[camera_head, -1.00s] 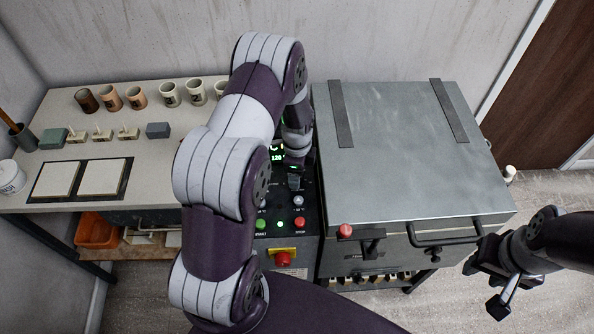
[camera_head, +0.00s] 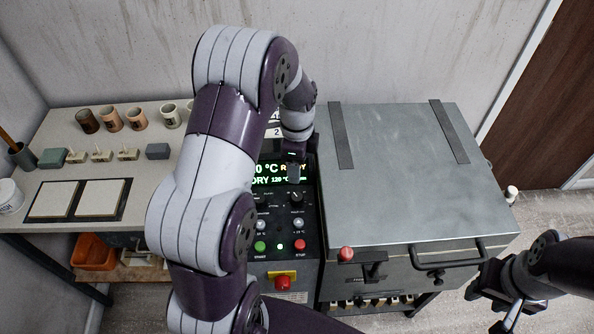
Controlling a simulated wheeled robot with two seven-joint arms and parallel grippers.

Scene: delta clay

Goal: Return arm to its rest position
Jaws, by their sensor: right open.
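My left arm rises from the bottom and bends over the control panel (camera_head: 272,222). The left gripper (camera_head: 295,172) points down in front of the panel's display, small and partly dark against it, so its jaws are not clear. My right gripper (camera_head: 497,300) is open and empty at the lower right, in front of the kiln's right side and apart from it. The panel shows lit green text, a green button (camera_head: 260,246), a red button (camera_head: 299,244) and a red emergency stop (camera_head: 282,282).
A worktable (camera_head: 50,200) at left holds several cups (camera_head: 136,119), small blocks and two white tiles (camera_head: 103,200). Floor is free at right.

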